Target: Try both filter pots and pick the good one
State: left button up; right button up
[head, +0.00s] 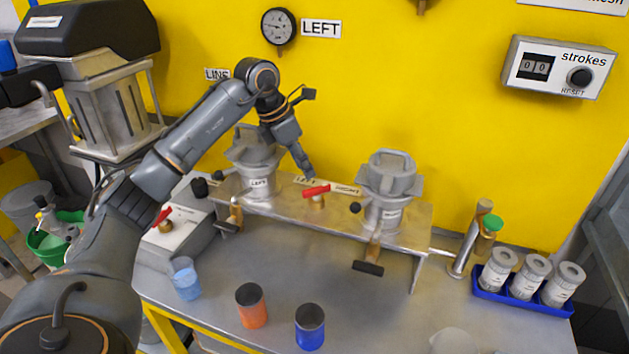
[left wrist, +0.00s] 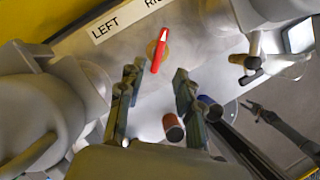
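My left gripper (head: 307,170) hangs just above the lever, pointing down. In the left wrist view its two fingers (left wrist: 157,76) are apart, with the lever beyond their tips and nothing between them. A thin dark arm shape at the right of that view may be my right arm; its fingertips are too small to read.
A round gauge (head: 278,27) and a strokes counter (head: 557,68) reading 00 are on the yellow wall. A clear beaker with blue liquid (head: 186,281), an orange cup (head: 252,308) and a blue cup (head: 310,330) stand in front. A blue tray (head: 515,300) holds several cartridges.

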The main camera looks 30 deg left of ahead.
aim_at(316, 187)
pick_arm(q)
jog(key=x, duration=0.4)
jog(key=shift+p+x, duration=0.45)
jog(key=shift+x, duration=0.6)
jog(key=shift+w+d+f, duration=0.1)
jog(key=shift+w+f, duration=0.1)
jog(key=shift+f, duration=0.3)
jog(key=shift+w+f, duration=0.1)
pick_arm(e)
jog(key=shift+w+r, duration=0.35)
jog(key=shift+w, duration=0.2)
jog(key=shift+w+r, duration=0.3)
jog(key=shift+w, duration=0.2)
jog(key=shift+s, duration=0.1)
pick_arm(q)
grip_shut()
pick_arm(e)
jog(key=shift+s, duration=0.4)
